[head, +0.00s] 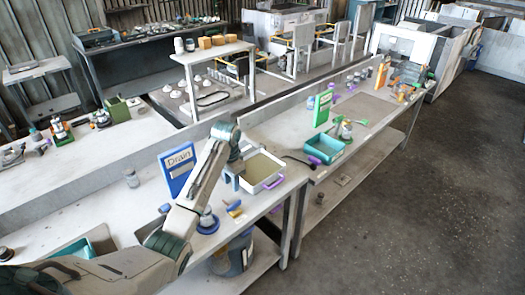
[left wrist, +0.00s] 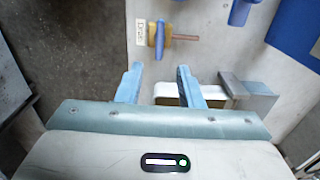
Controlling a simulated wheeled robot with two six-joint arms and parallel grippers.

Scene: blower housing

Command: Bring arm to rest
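My left arm reaches up from the lower left in the head view. Its gripper (head: 236,182) hangs above the workbench (head: 258,222), beside a cream tray with purple handles (head: 264,168). In the left wrist view the two blue fingers (left wrist: 159,85) stand well apart, with nothing held between them. The finger on the right overlaps a white and brown object (left wrist: 170,92) below it; I cannot tell whether they touch. My right gripper is not in view.
A blue Drain sign (head: 180,168) stands left of the gripper. A small yellow and blue item (head: 234,208) lies near the bench's front edge, with a blue round part (head: 208,222) beside it. A teal bin (head: 324,148) sits further right. The floor (head: 420,225) is clear.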

